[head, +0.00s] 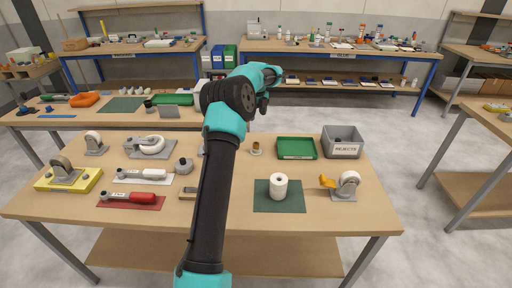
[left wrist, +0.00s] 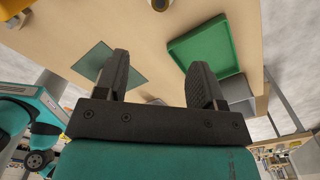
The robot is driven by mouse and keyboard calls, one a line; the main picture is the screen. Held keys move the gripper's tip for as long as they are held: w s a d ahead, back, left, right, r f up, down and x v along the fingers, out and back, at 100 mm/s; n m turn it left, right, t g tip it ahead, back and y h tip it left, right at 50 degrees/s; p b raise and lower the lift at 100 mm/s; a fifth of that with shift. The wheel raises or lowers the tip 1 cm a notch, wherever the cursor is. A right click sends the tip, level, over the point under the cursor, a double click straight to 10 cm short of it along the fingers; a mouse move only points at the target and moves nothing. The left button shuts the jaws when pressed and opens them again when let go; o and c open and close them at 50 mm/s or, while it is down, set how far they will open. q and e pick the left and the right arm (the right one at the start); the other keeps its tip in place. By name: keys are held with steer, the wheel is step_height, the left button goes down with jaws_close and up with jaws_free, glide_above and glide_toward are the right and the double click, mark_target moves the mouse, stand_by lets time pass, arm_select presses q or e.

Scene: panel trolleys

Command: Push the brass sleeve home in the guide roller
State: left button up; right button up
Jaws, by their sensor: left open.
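The white guide roller (head: 278,184) stands upright on a dark green mat (head: 297,206), with a dark opening in its top. The roller is not visible there. My right gripper is not in view.
The green tray (head: 297,156) and grey rejects bin (head: 343,142) stand at the back right. A caster with an orange part (head: 346,184) sits right of the mat. Casters and two torque wrenches (head: 140,197) occupy the left. Bare tabletop surrounds the mat.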

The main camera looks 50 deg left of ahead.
arm_select(q)
glide_above(256, 143)
step_height(256, 143, down, 11)
steer(key=shift+d+f, duration=0.1)
steer(key=shift+d, duration=0.05)
stand_by(0.4)
steer(key=shift+a+f, duration=0.15)
steer(key=shift+f, duration=1.15)
steer(key=shift+a+f, duration=0.1)
steer(key=shift+f, duration=1.2)
steer(key=c, duration=1)
steer(key=shift+r, duration=0.1)
